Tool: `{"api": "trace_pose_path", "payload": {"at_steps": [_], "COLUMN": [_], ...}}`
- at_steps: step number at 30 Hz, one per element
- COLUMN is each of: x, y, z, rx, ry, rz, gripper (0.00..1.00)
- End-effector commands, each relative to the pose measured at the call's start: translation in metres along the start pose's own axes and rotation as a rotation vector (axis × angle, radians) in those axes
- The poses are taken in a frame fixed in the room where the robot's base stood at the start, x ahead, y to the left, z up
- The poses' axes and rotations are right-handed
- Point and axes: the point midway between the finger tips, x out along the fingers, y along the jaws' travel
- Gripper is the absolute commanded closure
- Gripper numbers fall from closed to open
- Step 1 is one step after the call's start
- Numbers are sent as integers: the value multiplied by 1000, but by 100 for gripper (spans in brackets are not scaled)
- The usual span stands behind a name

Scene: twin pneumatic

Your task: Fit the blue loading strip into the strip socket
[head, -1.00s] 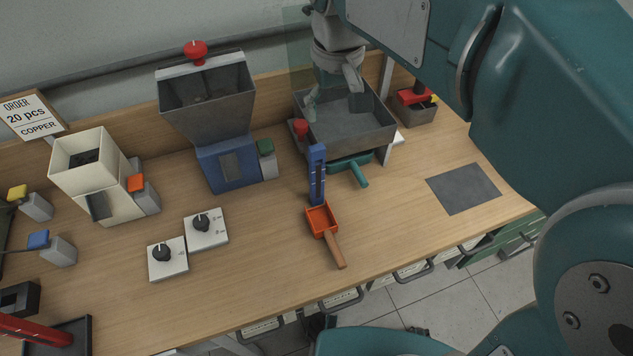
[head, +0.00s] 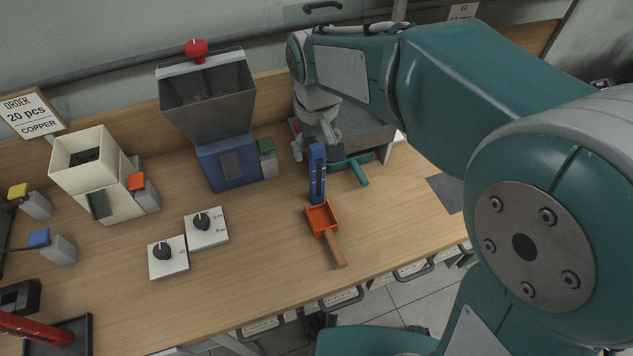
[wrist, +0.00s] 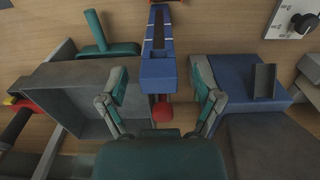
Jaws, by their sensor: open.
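The blue loading strip (head: 317,180) is a narrow blue piece with a dark centre slot and pale marks, behind the orange scoop on the bench. In the wrist view the strip (wrist: 158,66) points toward me, its blocky near end between my fingers. My gripper (head: 316,146) is at the strip's upper end in the head view. In the wrist view my gripper (wrist: 158,80) is open, a finger on each side of the strip with visible gaps. I cannot make out which part is the strip socket.
A blue hopper with grey bin (head: 207,95) stands left of my gripper, and a grey tray (head: 368,136) with a teal handle stands right. The orange scoop (head: 322,217) lies in front. Two dial boxes (head: 206,229) sit left. The front right bench is clear.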

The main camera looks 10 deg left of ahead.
Motion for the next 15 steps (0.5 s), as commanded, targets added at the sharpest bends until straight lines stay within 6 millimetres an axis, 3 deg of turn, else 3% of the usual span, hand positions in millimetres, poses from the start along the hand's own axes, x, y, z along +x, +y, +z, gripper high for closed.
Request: {"api": "trace_pose_path", "payload": {"at_steps": [8,13,14,15], "x": [5,4,5,5], "y": [0,0,0,0], "z": [0,0,0,0], "rx": [0,0,0,0], "ry": [2,2,2,1], "rz": [0,0,0,0], "gripper": [17,88,100,100]}}
